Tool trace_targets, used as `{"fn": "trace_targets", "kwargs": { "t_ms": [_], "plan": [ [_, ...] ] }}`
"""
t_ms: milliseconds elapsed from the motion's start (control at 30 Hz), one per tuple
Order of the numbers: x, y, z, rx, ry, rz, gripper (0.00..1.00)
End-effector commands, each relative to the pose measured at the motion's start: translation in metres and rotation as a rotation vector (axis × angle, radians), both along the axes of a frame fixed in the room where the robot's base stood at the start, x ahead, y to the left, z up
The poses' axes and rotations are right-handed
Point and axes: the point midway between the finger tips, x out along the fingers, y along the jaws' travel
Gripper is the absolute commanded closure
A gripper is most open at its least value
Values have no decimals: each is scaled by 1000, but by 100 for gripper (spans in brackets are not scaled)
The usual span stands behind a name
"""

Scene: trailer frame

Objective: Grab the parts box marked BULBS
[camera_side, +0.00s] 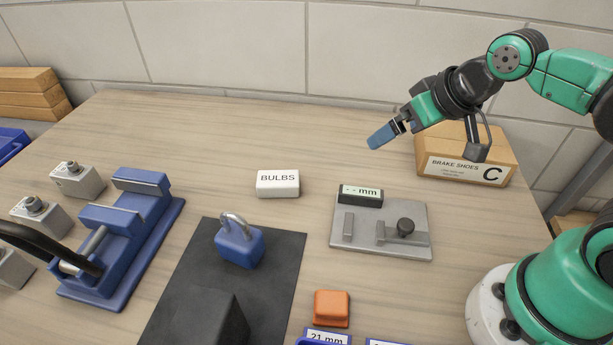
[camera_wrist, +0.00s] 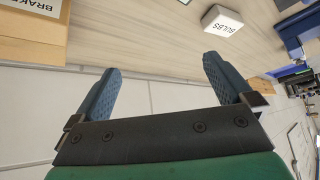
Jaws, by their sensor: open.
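The BULBS box (camera_side: 278,184) is a small white box with black lettering. It stands alone on the wooden table, left of centre in the side view. In the wrist view the BULBS box (camera_wrist: 222,20) shows at the top, beyond the right finger. My gripper (camera_side: 381,136) is up and to the right of the box, in the air and well apart from it. The wrist view shows my gripper (camera_wrist: 160,80) with its two blue fingers spread and nothing between them.
A gauge fixture (camera_side: 347,238) lies right of the box. A blue padlock (camera_side: 239,249) stands on a dark mat (camera_side: 284,262) in front. A BRAKE SHOES carton (camera_side: 462,175) is at the right back. A blue clamp (camera_side: 125,240) is at left. The table behind the box is clear.

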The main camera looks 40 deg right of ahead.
Motion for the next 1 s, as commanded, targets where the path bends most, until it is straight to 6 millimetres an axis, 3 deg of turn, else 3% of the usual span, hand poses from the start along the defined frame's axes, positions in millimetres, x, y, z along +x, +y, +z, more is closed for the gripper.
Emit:
{"fn": "trace_targets", "kwargs": {
  "t_ms": [167,467,800,1000],
  "plan": [
    [17,10,0,199,71,-146,0],
    [67,37,-14,708,320,-524,0],
    [114,58,-53,1186,714,-898,0],
    [126,64,-84,1390,990,-1067,0]
  ]
}}
